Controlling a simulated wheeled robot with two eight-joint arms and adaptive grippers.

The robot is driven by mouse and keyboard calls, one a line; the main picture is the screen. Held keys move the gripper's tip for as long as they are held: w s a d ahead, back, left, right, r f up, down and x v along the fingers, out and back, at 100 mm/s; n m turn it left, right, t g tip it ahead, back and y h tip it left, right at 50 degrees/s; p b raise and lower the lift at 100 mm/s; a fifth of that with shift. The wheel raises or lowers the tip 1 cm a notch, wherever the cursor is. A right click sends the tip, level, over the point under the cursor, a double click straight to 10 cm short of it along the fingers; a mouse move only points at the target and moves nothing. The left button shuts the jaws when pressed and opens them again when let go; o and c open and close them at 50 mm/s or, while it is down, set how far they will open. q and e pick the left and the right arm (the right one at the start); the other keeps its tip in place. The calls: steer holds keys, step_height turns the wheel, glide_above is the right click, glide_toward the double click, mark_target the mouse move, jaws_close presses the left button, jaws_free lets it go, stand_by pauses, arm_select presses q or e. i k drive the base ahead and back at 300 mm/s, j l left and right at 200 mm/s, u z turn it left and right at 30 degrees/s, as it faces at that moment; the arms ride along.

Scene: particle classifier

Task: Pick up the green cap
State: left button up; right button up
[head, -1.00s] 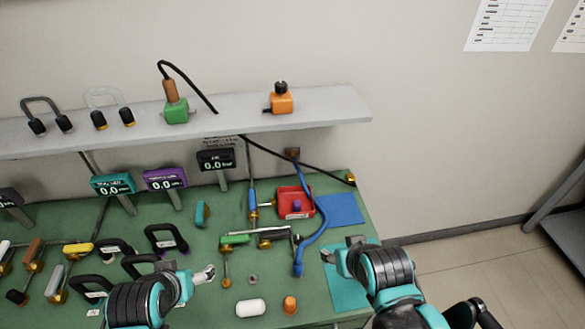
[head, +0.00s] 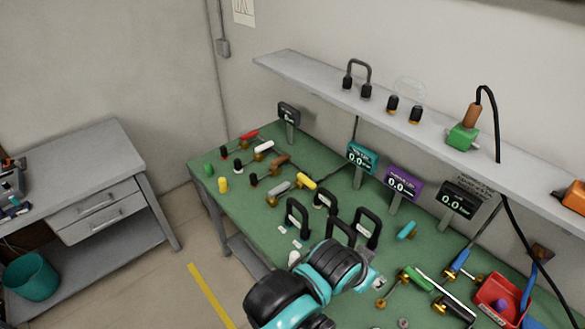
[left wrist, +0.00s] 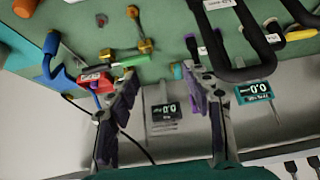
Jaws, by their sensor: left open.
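A small green cap (head: 209,170) stands at the far left edge of the green worktable (head: 270,225) in the head view. My left gripper (head: 374,282) is over the table's near side, well to the right of the cap. In the left wrist view my left gripper (left wrist: 160,78) has its two fingers spread with nothing held between them. The green cap is not seen in the left wrist view. My right gripper is not in view.
A yellow cap (head: 223,184) and several small dark, red and white parts stand near the green cap. Black handles (head: 297,217) stand between them and my left gripper. A grey shelf (head: 310,72) runs above the table's back. A drawer bench (head: 85,165) is at left.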

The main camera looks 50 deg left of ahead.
mark_target(210, 171)
steer(key=k+l+u, duration=0.1)
steer(key=u, duration=1.4)
steer(key=i+u, duration=0.1)
steer(key=u, duration=0.75)
steer(key=i+j, duration=0.3)
steer(key=i, duration=0.15)
steer(key=i+j, duration=0.25)
steer(key=i, duration=0.2)
steer(key=i+j+z, duration=1.1)
steer(key=j, duration=0.15)
steer(key=k+z, duration=0.1)
steer(key=z, duration=1)
